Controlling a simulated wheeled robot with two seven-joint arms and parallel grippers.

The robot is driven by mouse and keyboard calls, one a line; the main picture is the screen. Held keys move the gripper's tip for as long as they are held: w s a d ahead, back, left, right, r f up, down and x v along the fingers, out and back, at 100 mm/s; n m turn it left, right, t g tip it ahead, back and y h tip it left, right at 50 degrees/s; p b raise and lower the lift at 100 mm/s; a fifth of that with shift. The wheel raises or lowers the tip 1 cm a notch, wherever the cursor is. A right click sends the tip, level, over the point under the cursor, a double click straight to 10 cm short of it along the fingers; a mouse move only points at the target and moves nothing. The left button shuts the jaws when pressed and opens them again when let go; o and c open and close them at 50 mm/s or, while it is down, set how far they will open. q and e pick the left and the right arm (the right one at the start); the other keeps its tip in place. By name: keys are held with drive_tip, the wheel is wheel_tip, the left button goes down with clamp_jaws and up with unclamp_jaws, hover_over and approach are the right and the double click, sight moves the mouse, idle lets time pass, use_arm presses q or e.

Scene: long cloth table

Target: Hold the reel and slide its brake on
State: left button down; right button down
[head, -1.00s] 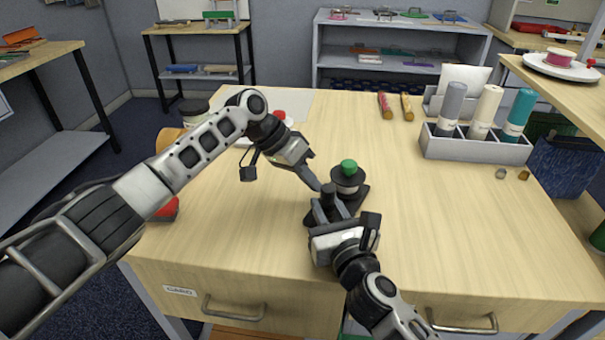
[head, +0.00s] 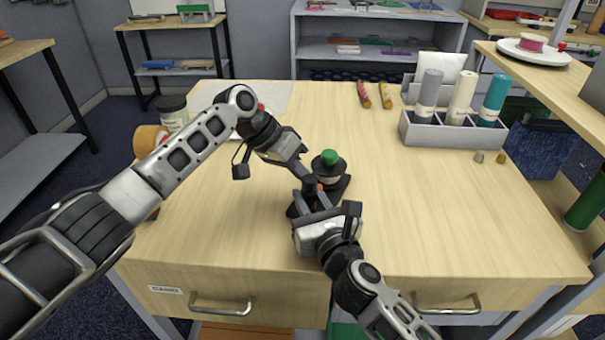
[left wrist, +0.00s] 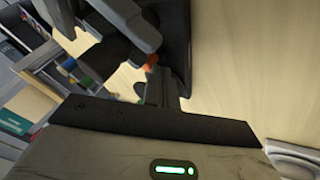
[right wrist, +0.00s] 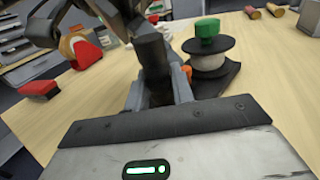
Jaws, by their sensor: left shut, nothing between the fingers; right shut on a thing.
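The reel (head: 330,172) stands on the table, a dark spool with a green knob (head: 329,157) on a black base. It also shows in the right wrist view (right wrist: 208,62). My right gripper (right wrist: 157,92) is shut on the reel's upright black post (right wrist: 152,52). A small orange part (right wrist: 187,72), which looks like the brake, sits between post and spool; it shows in the left wrist view (left wrist: 152,61) too. My left gripper (head: 304,176) is shut and empty, its tips close beside the post and orange part. I cannot tell whether they touch it.
A grey holder (head: 452,133) with several coloured rolls stands at the back right. Two small rolls (head: 374,95) lie at the back. A dark-lidded jar (head: 173,112) and an orange-tan roll (head: 148,140) stand at the left, partly behind my left arm. The table's right half is mostly clear.

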use_arm(q)
drive_tip(key=w+a, duration=0.2)
drive_tip(key=a, duration=0.1)
drive_tip(key=shift+w+a, duration=0.15)
drive_tip(key=shift+w, duration=0.05)
drive_tip(key=v, duration=1)
drive_tip(key=shift+s, duration=0.1)
use_arm(e)
drive_tip(key=c, duration=1.1)
unclamp_jaws()
